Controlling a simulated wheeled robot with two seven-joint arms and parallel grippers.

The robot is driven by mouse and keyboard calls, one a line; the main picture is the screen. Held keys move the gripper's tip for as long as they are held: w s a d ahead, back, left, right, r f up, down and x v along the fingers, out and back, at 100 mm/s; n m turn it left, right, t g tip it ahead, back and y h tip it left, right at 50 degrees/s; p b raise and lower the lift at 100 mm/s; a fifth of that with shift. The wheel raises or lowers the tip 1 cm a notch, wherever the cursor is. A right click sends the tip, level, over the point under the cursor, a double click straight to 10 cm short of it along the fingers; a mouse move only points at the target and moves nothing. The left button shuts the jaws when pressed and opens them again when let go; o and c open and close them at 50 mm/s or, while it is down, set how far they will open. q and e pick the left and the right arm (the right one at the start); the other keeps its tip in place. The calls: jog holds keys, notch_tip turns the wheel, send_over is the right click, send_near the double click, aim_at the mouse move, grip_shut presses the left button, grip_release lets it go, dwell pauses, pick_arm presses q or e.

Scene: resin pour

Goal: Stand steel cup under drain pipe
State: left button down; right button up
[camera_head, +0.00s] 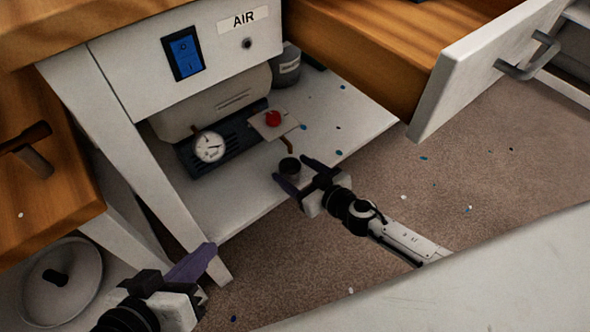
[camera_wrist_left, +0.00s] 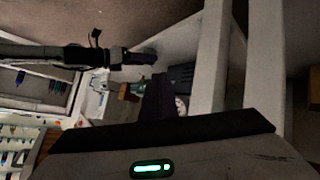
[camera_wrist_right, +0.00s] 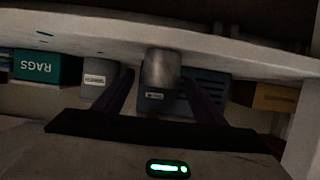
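The steel cup (camera_head: 289,166) is a small dark cylinder standing upright on the low white shelf. It also shows as a grey cylinder in the right wrist view (camera_wrist_right: 162,70). The brown drain pipe (camera_head: 287,145) comes down from the plate with the red valve; the cup's mouth is close by its lower end, and I cannot tell if it is exactly below. My right gripper (camera_head: 290,170) has its purple fingers spread on either side of the cup, with no clear grip on it. My left gripper (camera_head: 204,257) is empty, its fingers together, at lower left.
The red valve (camera_head: 273,118) and a pressure gauge (camera_head: 209,147) sit by the tank (camera_head: 215,102) under the AIR panel. An open drawer (camera_head: 440,85) juts out at upper right. Small chips are scattered on the shelf (camera_head: 350,120) and carpet. A round lid (camera_head: 62,283) lies at lower left.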

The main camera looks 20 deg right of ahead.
jog(key=shift+r, duration=0.1)
jog(key=shift+r+p, duration=0.25)
jog(key=shift+p, duration=0.1)
pick_arm(q)
jog(key=a+f+p, duration=0.1)
jog(key=f+g+y+p, duration=0.1)
jog(key=f, duration=0.1)
jog(key=shift+s+a, duration=0.35)
jog(key=shift+a, duration=0.05)
pick_arm(e)
jog(key=v, duration=1.2)
jog(key=shift+f, duration=0.15)
